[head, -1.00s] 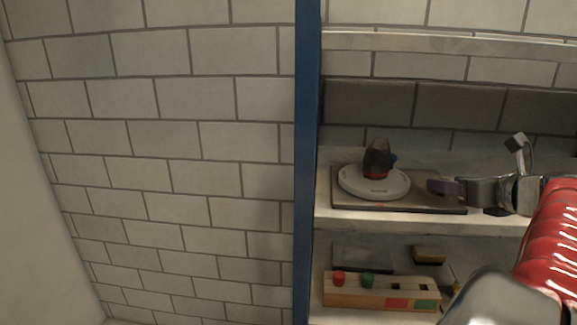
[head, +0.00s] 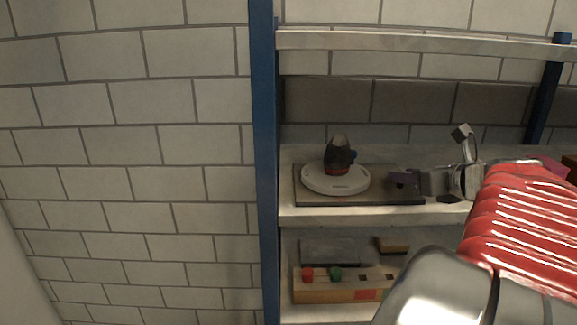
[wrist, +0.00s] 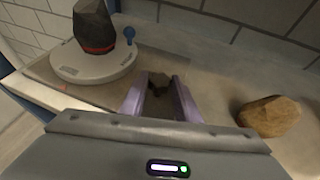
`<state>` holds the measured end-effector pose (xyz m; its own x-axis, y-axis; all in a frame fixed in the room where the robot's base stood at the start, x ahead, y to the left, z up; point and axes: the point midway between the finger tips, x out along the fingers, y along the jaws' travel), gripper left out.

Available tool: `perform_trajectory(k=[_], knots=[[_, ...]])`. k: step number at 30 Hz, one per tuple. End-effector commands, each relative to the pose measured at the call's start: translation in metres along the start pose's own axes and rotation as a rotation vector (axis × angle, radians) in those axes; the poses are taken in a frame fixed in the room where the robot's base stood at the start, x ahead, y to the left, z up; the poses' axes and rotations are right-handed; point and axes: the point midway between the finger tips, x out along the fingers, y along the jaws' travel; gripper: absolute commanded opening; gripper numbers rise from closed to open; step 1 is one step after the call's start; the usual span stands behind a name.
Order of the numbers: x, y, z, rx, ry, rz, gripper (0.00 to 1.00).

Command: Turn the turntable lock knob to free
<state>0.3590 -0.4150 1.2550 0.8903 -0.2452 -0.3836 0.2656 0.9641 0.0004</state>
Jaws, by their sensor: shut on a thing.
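The turntable is a white disc (head: 336,180) on a flat grey-brown board (head: 385,197) on the upper shelf; its disc (wrist: 92,64) is at the upper left in the wrist view. A dark rock with a red band (head: 339,154) stands on it. My gripper (head: 403,179) is to the right of the disc, low over the board. In the wrist view its purple-grey fingers (wrist: 160,102) are shut on a small dark piece, which looks like the lock knob (wrist: 158,82). The fingers partly hide it, and its setting cannot be read.
A tan rock (wrist: 268,116) lies right of my gripper. The lower shelf holds a wooden block with coloured pegs (head: 335,290). A blue post (head: 264,170) bounds the shelves on the left.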

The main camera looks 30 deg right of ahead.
Motion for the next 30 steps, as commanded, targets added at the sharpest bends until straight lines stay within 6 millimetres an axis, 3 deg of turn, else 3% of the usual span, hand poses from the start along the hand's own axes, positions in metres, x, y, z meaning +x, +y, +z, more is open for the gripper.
perform_trajectory(k=[14,30], knots=[[-0.0006,-0.0030,-0.0002,-0.026,-0.001,0.059,0.07],[0.0016,-0.0100,0.0000,-0.159,-0.001,0.383,0.07]])
